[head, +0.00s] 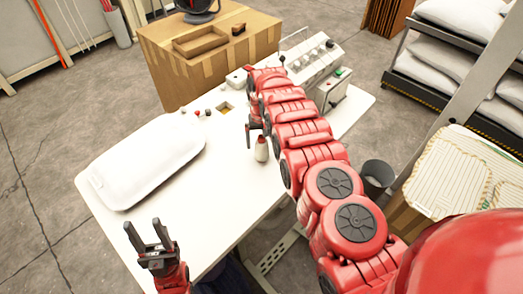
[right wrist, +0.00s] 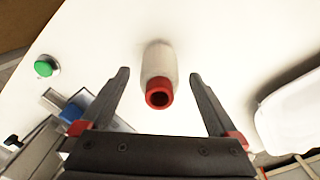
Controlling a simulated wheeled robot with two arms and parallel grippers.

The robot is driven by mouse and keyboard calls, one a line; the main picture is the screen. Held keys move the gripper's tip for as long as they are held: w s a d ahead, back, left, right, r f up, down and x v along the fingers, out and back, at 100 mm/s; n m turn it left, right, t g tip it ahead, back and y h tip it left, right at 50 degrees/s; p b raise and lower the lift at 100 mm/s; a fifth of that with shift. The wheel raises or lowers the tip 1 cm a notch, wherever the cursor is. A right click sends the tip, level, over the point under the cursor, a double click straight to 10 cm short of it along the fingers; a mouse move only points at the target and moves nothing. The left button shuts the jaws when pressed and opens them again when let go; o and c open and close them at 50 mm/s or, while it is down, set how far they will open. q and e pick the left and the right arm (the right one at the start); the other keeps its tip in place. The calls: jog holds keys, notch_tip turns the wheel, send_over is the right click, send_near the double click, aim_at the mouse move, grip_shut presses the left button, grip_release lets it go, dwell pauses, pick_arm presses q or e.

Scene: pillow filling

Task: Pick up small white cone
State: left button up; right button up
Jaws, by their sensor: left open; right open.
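A small white cone (head: 261,152) with a darker top stands on the white table. In the right wrist view the white cone (right wrist: 158,62) has a red end with a dark hole facing the camera. My right gripper (head: 249,133) is open beside the cone in the head view. In the right wrist view its two fingers are spread to either side of the cone, with visible gaps and no contact seen. My left gripper (head: 143,230) is open and empty near the table's left front edge, far from the cone.
A white pillow (head: 150,160) lies on the left of the table (head: 215,190). Small items (head: 197,114) stand behind it. A sewing machine (head: 312,62) and a green-button box (head: 335,88) are at the back right. A cardboard box (head: 205,65) stands behind the table.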

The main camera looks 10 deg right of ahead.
notch_tip(320, 180, down, 2)
jog(key=shift+w+f+b, duration=0.1)
jog(key=shift+b, duration=0.2)
grip_shut()
jog(key=shift+r, duration=0.25)
